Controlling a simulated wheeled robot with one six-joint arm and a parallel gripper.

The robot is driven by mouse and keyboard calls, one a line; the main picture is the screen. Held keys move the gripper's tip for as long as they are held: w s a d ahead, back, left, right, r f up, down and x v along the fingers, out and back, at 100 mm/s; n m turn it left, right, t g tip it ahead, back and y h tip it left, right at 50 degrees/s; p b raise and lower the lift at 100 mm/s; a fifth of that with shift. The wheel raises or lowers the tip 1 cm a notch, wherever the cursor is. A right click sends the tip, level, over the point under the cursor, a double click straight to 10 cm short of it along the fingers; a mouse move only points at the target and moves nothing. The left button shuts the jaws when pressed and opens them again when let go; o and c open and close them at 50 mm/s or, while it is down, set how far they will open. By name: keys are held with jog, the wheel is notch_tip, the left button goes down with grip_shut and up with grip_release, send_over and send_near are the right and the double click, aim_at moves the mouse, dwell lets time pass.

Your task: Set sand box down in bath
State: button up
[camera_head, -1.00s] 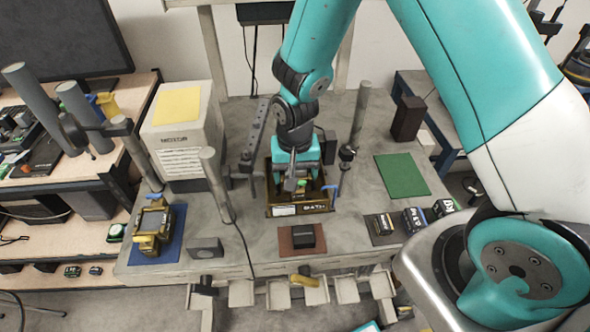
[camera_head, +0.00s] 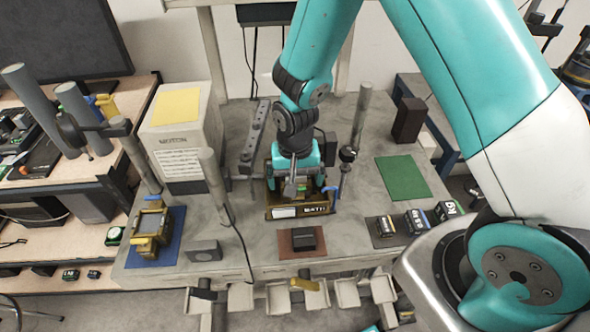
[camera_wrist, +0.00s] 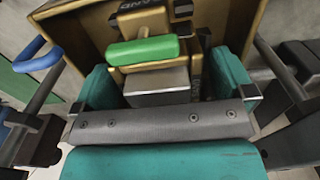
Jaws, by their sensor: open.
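The bath (camera_head: 318,210) is a tan, open-topped box with a BATH label on its front, standing mid-table. My gripper (camera_head: 297,186) points down into it. In the wrist view, my gripper (camera_wrist: 168,88) has its two teal fingers apart, one on each side of a grey block with a green bar (camera_wrist: 143,51) above it. A box marked SAND (camera_wrist: 140,20) appears just behind that bar, inside the tan walls. This looks like the sand box, in the bath. Whether it rests on the bath's floor is hidden, as is any finger contact.
Grey posts (camera_head: 214,185) and (camera_head: 361,115) stand left and right of the bath. A blue lever (camera_head: 330,190) is close at its right. A brown mat (camera_head: 287,243) with a dark block lies in front. A green mat (camera_head: 402,177) at right is bare.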

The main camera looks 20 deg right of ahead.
notch_tip(320, 180, up, 18)
jog(key=b, duration=0.2)
jog(key=shift+f+b, duration=0.25)
jog(key=shift+b, duration=0.1)
jog(key=s+a+r+n+y+b, duration=0.1)
jog(key=s+a+r+n+y, duration=0.1)
jog(key=s+n, duration=0.3)
jog(key=s+a+r+n+y+b, duration=0.1)
jog(key=s+n, duration=0.4)
jog(key=s, duration=0.8)
jog(key=shift+s+a+r+n+y, duration=0.35)
jog(key=shift+a+y, duration=0.25)
jog(key=shift+a, duration=0.2)
jog(key=shift+w, duration=0.1)
